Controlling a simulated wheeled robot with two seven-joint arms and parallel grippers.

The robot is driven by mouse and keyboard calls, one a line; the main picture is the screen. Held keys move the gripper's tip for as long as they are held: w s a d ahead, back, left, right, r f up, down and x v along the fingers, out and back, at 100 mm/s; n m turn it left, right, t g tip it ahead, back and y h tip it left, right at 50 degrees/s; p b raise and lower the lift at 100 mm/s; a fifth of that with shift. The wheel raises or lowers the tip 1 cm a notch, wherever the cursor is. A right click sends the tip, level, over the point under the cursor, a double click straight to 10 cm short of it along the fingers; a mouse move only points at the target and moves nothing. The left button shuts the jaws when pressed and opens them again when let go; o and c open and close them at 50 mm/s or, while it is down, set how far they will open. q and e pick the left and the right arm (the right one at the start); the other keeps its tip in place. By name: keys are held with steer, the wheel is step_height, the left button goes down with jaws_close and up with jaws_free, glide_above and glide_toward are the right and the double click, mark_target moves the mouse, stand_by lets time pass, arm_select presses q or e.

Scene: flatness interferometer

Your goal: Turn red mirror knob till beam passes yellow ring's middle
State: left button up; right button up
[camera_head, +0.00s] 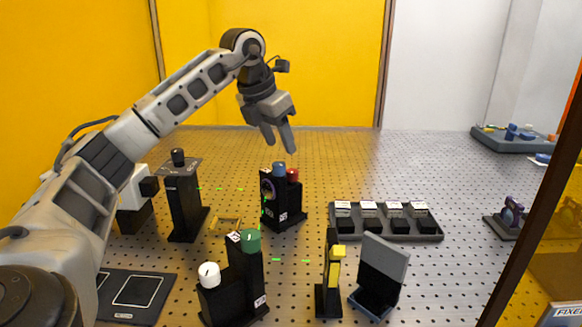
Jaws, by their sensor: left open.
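The red knob (292,175) sits on top of a black mirror mount (287,208), beside a blue knob (279,168). My left gripper (280,143) points down, open and empty, above these knobs and apart from them. Green beam dashes run from the left to this mount, then toward the front. More dashes (276,259) run right toward a black post with a yellow part (336,272). I cannot tell whether this part is the ring, or where the beam meets it. My right gripper is out of view.
A mount with green (250,241) and white (209,274) knobs stands in front. A tall black post (182,207) is at left.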

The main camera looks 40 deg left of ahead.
mark_target(292, 171)
arm_select(q)
steer(key=x, duration=0.8)
steer(key=shift+w+f, duration=0.15)
steer(key=shift+f, duration=0.05)
steer(key=c, duration=1)
